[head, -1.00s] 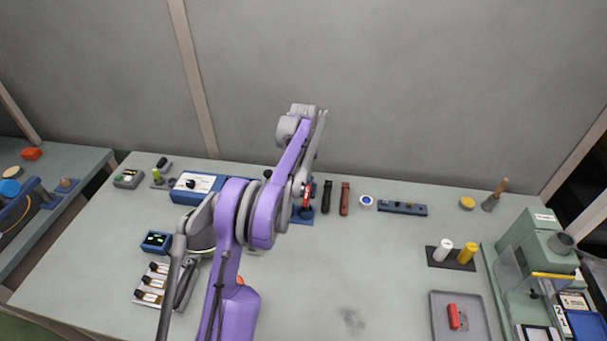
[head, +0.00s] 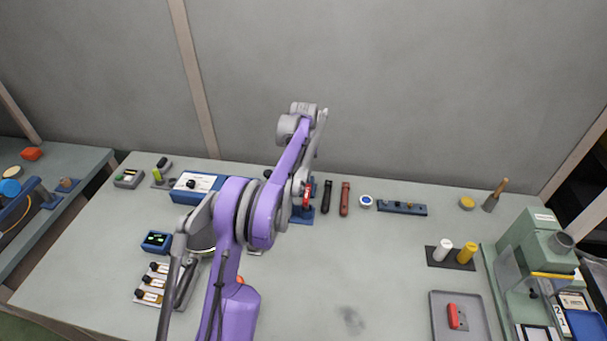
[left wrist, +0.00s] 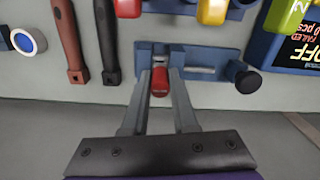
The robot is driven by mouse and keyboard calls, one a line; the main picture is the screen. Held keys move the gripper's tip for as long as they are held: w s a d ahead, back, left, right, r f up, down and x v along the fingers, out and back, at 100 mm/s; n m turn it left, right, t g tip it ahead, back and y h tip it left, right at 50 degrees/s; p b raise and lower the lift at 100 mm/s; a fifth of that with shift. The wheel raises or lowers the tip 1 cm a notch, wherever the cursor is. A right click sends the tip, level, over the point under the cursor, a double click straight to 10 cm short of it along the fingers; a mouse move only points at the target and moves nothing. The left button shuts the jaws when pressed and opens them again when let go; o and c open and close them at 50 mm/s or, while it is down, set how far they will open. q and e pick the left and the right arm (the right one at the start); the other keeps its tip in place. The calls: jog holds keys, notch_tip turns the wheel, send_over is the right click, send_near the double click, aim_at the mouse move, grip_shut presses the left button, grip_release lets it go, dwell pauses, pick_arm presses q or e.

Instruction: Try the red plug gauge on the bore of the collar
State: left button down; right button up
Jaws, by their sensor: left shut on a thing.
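My left gripper (left wrist: 160,72) is shut on the red plug gauge (left wrist: 160,84), whose red end shows between the two fingers in the left wrist view. In the head view the red gauge (head: 308,195) shows at the end of my left arm, over a blue fixture (head: 303,215). In the left wrist view this fixture (left wrist: 145,52) has a grey bar and a black knob (left wrist: 248,81). I cannot make out the collar or its bore; the fingers and gauge cover that spot. I cannot tell whether the gauge is in the bore. My right gripper is not in view.
A black handled tool (head: 327,197) and a red one (head: 345,199) lie right of the fixture. Red (left wrist: 128,7), yellow (left wrist: 212,10) and green (left wrist: 287,15) pieces stand close by in the left wrist view.

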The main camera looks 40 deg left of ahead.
pick_arm(q)
jog(key=shift+r+p, duration=1.3)
jog(key=shift+r, duration=2)
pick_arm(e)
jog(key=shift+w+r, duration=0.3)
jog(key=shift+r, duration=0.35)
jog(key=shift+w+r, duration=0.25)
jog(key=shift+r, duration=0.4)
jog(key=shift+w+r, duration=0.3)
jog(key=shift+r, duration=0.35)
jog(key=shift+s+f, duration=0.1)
